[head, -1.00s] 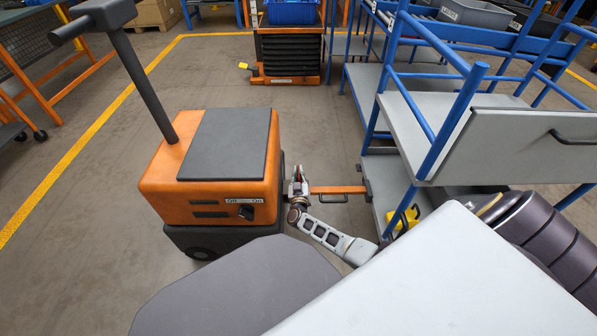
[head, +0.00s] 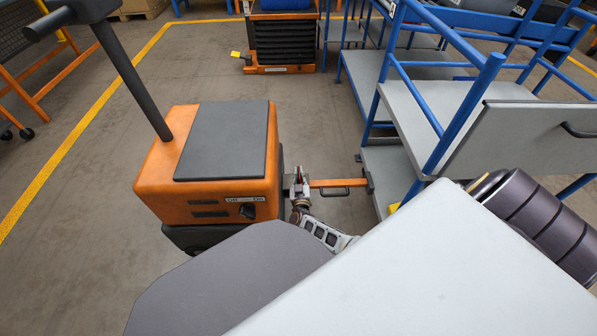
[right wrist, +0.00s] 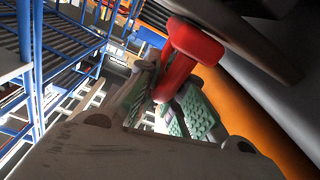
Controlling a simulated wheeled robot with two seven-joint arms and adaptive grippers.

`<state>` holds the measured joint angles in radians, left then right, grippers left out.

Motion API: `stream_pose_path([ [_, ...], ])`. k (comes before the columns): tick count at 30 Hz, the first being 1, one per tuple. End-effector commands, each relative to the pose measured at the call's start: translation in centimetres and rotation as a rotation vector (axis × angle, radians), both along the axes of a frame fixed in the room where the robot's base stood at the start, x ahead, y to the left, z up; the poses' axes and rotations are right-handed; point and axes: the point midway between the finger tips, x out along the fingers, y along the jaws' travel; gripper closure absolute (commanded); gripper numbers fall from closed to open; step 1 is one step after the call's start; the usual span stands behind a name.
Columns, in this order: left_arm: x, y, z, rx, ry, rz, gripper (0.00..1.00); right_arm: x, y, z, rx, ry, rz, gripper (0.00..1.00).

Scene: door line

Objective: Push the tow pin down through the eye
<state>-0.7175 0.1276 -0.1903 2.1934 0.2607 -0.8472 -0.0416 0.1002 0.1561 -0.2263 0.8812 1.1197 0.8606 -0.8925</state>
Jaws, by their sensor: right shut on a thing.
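The tow pin shows as a red handle (right wrist: 187,57) in the right wrist view, and as a small red spot (head: 301,173) in the head view. My right gripper (head: 299,188) is at the hitch on the right side of the orange tug (head: 152,190). In the right wrist view its green-padded fingers (right wrist: 172,100) are shut on the red pin's lower part. The orange tow bar (head: 325,183) runs from the hitch to the blue-railed cart (head: 397,183). The eye and the pin's lower end are hidden by the gripper. My left gripper is out of view.
The tug's dark tiller (head: 130,78) leans up to the left. Open floor (head: 300,115) lies beyond the tow bar. The cart's grey panel (head: 525,135) is close on the right.

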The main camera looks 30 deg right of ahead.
Motion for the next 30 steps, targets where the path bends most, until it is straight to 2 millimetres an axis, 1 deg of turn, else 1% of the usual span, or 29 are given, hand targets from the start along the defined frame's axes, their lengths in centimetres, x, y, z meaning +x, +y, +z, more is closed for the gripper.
stream_pose_path([
  [1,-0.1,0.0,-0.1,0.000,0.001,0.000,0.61,-0.8,-0.5,-0.9,-0.001,0.019,-0.006,1.00],
  [2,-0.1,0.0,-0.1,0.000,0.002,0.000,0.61,-0.8,-0.4,-0.9,-0.001,0.019,-0.005,0.89],
  [3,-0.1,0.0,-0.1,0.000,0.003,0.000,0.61,-0.8,-0.4,-0.9,-0.001,0.020,-0.005,0.84],
  [7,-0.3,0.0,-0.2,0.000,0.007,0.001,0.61,-0.8,-0.4,-1.0,0.001,0.019,-0.006,0.68],
  [8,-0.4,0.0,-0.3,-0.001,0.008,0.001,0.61,-0.8,-0.4,-1.0,0.001,0.019,-0.005,0.66],
  [14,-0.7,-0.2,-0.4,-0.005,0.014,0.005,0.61,-0.6,-0.1,-0.7,0.002,0.014,-0.002,0.66],
  [20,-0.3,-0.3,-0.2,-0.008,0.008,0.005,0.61,-0.5,0.1,-0.6,0.002,0.011,0.000,0.66],
  [26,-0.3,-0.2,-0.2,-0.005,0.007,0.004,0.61,-1.0,0.5,-0.5,0.004,0.010,0.001,0.66],
  [30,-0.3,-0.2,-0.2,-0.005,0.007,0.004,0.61,-1.8,1.0,-0.6,0.004,0.010,0.001,0.66],
])
